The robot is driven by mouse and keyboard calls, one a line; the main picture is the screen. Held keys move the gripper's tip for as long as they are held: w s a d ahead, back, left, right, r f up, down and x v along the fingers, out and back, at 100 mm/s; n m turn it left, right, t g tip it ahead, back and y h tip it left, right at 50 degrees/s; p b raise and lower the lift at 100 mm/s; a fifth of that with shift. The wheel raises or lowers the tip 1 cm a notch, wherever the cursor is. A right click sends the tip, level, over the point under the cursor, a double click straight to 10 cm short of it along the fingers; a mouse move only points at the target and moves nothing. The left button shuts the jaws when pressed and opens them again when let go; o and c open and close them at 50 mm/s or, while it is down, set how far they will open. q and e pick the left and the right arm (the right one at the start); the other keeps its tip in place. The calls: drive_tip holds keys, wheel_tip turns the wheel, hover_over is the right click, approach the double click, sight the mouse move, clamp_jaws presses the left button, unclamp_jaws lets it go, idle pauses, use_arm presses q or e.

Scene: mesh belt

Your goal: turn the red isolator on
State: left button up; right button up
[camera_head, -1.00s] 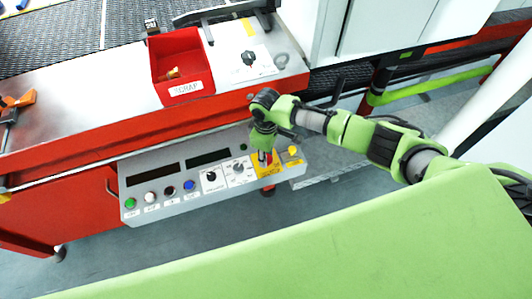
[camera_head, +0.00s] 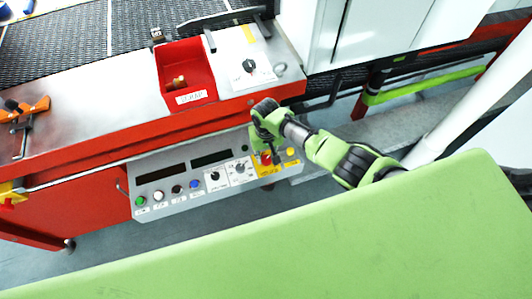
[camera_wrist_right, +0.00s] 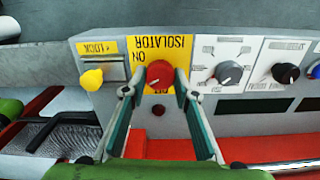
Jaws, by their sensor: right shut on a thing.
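The red isolator (camera_wrist_right: 160,75) is a round red knob on a yellow plate marked ISOLATOR and ON, upside down in the right wrist view. In the head view it shows as a small red spot (camera_head: 266,158) near the right end of the grey control panel (camera_head: 185,207). My right gripper (camera_wrist_right: 158,92) has a finger on each side of the knob and is shut on it. In the head view this gripper (camera_head: 265,146) hangs over the panel and partly covers the isolator. Which way the knob points is unclear. My left gripper is out of view.
A yellow lock knob (camera_wrist_right: 92,80) is close beside the isolator. A grey dial (camera_wrist_right: 228,73) and a black dial (camera_wrist_right: 286,73) are on its other side. A red scrap bin (camera_head: 188,75) stands on the steel top above, and an orange clamp (camera_head: 30,107) lies at left.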

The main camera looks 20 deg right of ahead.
sight(266, 158)
drive_tip(key=m+p, duration=0.1)
drive_tip(key=m, duration=0.2)
drive_tip(key=shift+r, duration=0.1)
drive_tip(key=shift+m+p, duration=0.55)
drive_tip(key=shift+m, duration=0.75)
drive_tip(key=o, duration=1.1)
wheel_tip(266, 158, up, 12)
drive_tip(key=shift+d+f, duration=0.1)
